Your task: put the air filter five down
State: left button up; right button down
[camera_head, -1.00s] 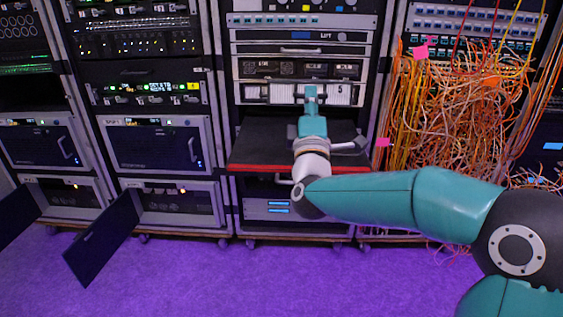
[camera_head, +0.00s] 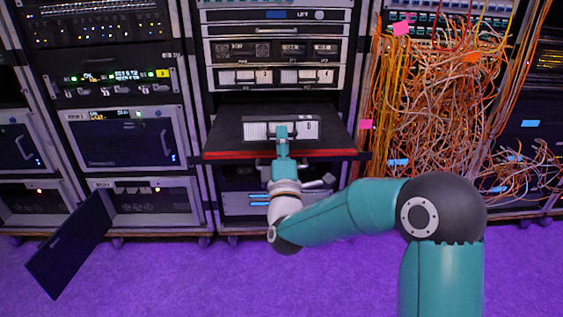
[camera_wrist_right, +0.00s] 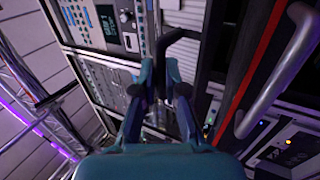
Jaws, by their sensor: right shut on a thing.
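Air filter five (camera_head: 256,131) is a wide, low unit with a pale ribbed front and a small number mark at its right end. It is out of its rack row, low over the black shelf (camera_head: 222,143) with the red front edge. I cannot tell whether it touches the shelf. My right gripper (camera_head: 281,132) is shut on the middle of its front, hiding part of it. In the right wrist view my two fingers (camera_wrist_right: 160,92) close around a dark handle (camera_wrist_right: 180,42). My left gripper is not in view.
Above the shelf, the filter row (camera_head: 270,77) holds other pale units. A tangle of orange cables (camera_head: 435,95) hangs close to the right of the shelf. An open dark door (camera_head: 68,245) juts out at lower left. The purple floor in front is clear.

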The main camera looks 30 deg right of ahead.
notch_tip(320, 180, down, 4)
jog(key=shift+f+b, duration=0.2)
jog(key=shift+b, duration=0.65)
jog(key=c, duration=1.3)
grip_release()
jog(key=shift+o, duration=0.4)
